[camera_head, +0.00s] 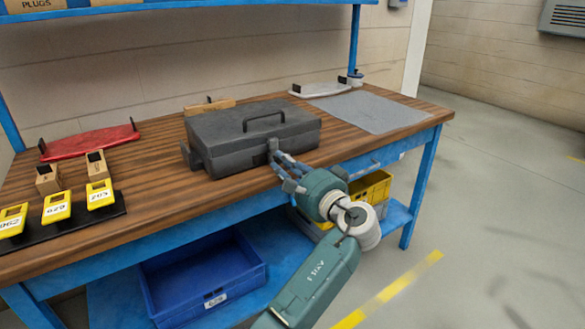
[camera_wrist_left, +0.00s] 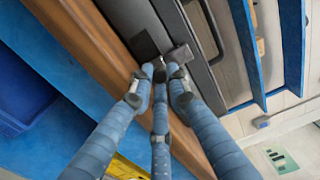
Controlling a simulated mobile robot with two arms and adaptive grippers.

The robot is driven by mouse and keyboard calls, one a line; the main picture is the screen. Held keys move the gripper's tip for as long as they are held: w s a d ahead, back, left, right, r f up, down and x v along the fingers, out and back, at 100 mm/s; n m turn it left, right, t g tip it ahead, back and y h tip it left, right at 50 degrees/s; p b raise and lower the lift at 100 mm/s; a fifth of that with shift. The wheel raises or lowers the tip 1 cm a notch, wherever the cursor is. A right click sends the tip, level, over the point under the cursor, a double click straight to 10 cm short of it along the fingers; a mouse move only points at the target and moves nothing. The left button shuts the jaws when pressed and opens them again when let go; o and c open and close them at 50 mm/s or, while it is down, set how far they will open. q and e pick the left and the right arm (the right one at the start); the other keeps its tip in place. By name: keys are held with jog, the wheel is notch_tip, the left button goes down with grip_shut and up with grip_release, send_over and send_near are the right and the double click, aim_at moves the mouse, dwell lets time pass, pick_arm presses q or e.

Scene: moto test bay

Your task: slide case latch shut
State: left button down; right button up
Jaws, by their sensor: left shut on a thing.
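A dark grey case (camera_head: 235,140) with a handle (camera_head: 264,115) on its lid lies closed on the wooden bench. My left gripper (camera_head: 274,156) reaches the case's front face, and its fingers are shut on the small case latch there. The fingers largely hide the latch in the head view. In the left wrist view, the fingertips (camera_wrist_left: 160,74) meet close together at a small dark latch piece (camera_wrist_left: 180,54) on the case front. I cannot tell the latch's exact position. My right gripper is not in view.
The bench top (camera_head: 150,145) holds a red tray (camera_head: 90,141), yellow numbered tags (camera_head: 56,207) on a dark rack, and a grey mat (camera_head: 372,110) at right. A blue bin (camera_head: 205,275) and a yellow crate (camera_head: 372,187) are below. The floor at right is clear.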

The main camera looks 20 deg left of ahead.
pick_arm(q)
jog(key=shift+d, duration=0.1)
jog(key=c, duration=1.9)
grip_release()
jog(key=shift+o, duration=1.2)
jog(key=shift+w, duration=0.15)
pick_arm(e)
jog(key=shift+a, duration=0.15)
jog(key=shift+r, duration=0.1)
pick_arm(q)
notch_tip(320, 180, up, 10)
